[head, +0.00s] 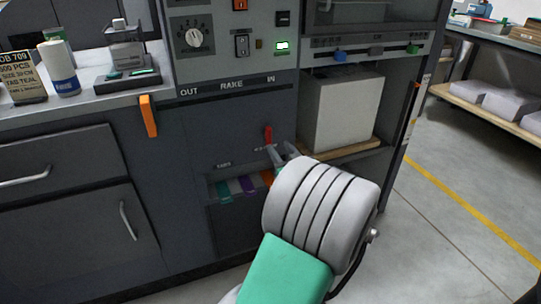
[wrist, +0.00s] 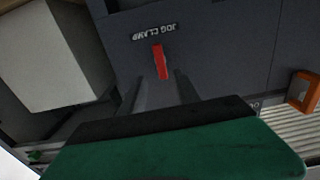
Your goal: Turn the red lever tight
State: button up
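The red lever (head: 268,135) is a short upright bar on the dark front panel of the machine. In the wrist view the red lever (wrist: 160,62) stands next to an upside-down "JOG CLAMP" label. My gripper (head: 277,156) is just below and in front of the lever in the head view, its fingers pointing at the panel. In the wrist view my gripper (wrist: 159,80) has its two grey fingers apart, with the lever's lower end in line with the gap. Whether the fingers reach around the lever cannot be told.
Below the lever is a recess with teal (head: 224,191), purple (head: 247,185) and orange tabs. A pale block (head: 342,112) sits on a wooden shelf to the right. An orange handle (head: 148,116) sticks out at the left. The floor at right is clear.

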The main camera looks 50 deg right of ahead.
aim_at(270, 136)
jog(key=x, duration=0.7)
jog(key=shift+w+r+b, duration=0.15)
jog(key=shift+w+b, duration=0.15)
jog(key=shift+c, duration=0.4)
grip_shut()
